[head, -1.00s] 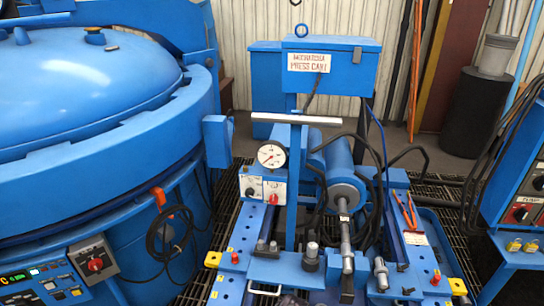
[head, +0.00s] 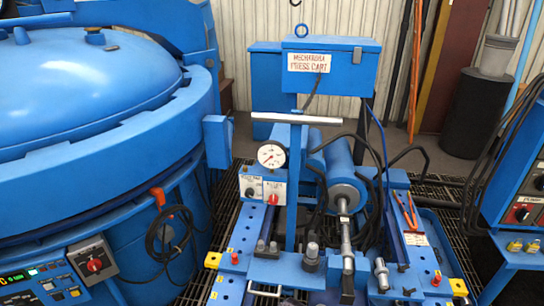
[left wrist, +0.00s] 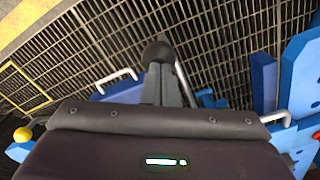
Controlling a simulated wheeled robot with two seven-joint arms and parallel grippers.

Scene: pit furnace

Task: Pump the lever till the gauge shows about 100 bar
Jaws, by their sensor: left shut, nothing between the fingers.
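The pressure gauge (head: 271,155) is a round white dial on the press cart, above a pale panel with a black and a red knob (head: 271,198). Its needle is too small to read surely. An upright blue post with a pale crossbar (head: 296,118) stands just right of the gauge; I cannot tell whether it is the pump lever. My left gripper (left wrist: 157,50) shows in the left wrist view, shut and empty, above dark floor grating. I see no lever in its fingers. Neither gripper shows in the head view.
A large blue round furnace (head: 90,90) fills the left. A blue box labelled press cart (head: 331,66) stands behind the gauge. A blue cylinder with a metal rod (head: 346,235) lies right of the post. Black hoses and a blue control cabinet (head: 520,190) are at the right.

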